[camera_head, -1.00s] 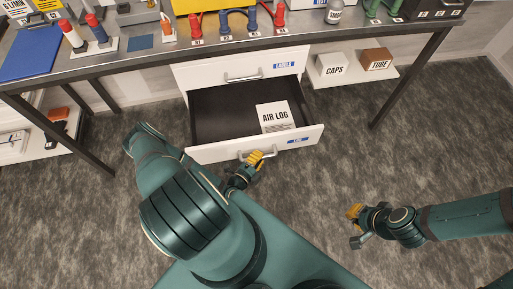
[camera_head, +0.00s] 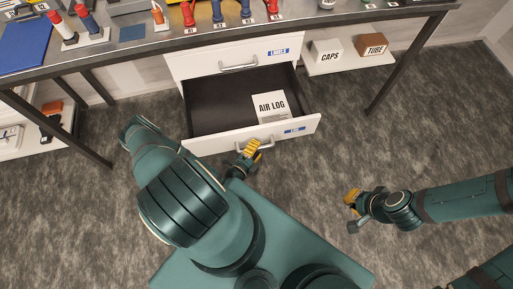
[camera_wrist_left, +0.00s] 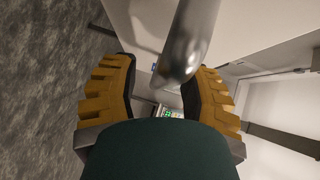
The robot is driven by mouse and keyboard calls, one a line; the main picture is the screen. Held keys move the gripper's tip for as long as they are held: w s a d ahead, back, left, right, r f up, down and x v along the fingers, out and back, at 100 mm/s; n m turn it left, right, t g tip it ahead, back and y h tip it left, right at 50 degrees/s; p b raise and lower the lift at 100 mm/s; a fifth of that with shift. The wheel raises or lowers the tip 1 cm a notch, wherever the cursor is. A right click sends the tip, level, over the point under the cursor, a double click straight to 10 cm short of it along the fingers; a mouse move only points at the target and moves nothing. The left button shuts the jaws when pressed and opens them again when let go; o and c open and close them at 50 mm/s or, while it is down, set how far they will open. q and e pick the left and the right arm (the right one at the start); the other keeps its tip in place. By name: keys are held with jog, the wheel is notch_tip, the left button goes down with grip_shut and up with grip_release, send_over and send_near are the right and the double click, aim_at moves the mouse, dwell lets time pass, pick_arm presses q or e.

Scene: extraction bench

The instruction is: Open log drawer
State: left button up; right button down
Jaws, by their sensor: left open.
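The log drawer (camera_head: 210,146) is the lower white drawer under the bench, with a blue label at the right of its front. It stands pulled well out, and its dark inside shows. A white box marked AIR LOG (camera_head: 270,106) is in it. My left gripper (camera_head: 250,150) is at the drawer's handle (camera_head: 268,142). In the left wrist view the fingers (camera_wrist_left: 165,80) are apart, with the silver handle bar (camera_wrist_left: 188,45) near and partly between them; contact is unclear. My right gripper (camera_head: 353,208) is off to the right over the floor, away from the drawer; its fingers look spread.
A closed drawer marked LABELS (camera_head: 190,66) is directly above. A CAPS box (camera_head: 326,52) and a TUBE box (camera_head: 372,44) sit on a shelf (camera_head: 350,62) to the right. A bench leg (camera_head: 392,75) stands beyond. The floor (camera_head: 340,150) right of the drawer is clear.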

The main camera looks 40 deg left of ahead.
pick_arm(q)
jog(key=s+r, duration=0.1)
jog(key=s, duration=1)
jog(key=shift+s+d+r, duration=0.35)
jog(key=shift+d, duration=0.1)
